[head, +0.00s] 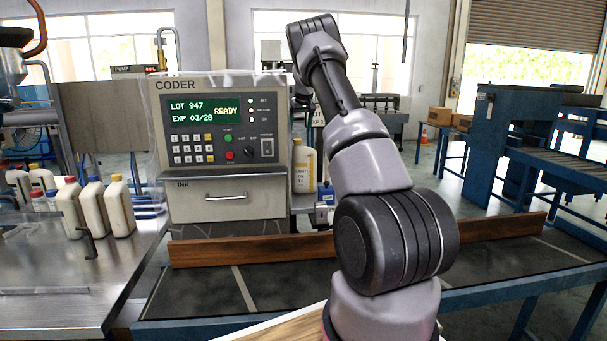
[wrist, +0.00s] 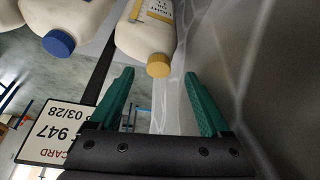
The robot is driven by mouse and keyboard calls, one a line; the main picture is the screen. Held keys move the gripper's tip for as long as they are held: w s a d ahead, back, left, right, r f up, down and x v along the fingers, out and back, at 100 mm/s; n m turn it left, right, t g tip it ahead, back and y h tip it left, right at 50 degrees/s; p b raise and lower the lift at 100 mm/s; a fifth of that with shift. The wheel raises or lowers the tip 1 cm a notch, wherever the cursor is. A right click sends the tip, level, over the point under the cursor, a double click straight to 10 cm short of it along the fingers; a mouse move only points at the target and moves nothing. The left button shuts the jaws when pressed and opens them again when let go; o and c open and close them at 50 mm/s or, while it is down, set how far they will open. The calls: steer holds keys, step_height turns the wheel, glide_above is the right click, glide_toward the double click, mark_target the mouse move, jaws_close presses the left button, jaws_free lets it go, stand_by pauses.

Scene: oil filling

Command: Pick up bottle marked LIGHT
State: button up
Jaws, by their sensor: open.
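A cream bottle with a yellow cap and a yellow-banded label (head: 304,172) stands just right of the coder in the head view. In the wrist view a yellow-capped bottle (wrist: 146,32) lies straight ahead, its cap close to my fingertips and roughly between them. In the head view my arm hides the gripper.
A blue-capped bottle (wrist: 70,25) is close by on the left in the wrist view, above a white lot card (wrist: 50,132). The coder (head: 225,140) stands left of my arm. Several bottles (head: 93,207) stand on the metal bench. A wooden rail (head: 250,250) edges the dark belt.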

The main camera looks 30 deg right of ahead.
mark_target(298, 140)
steer(key=x, duration=0.5)
steer(key=shift+w+d+f, duration=0.1)
steer(key=shift+w+f, duration=0.05)
jaws_close()
stand_by(0.5)
stand_by(0.8)
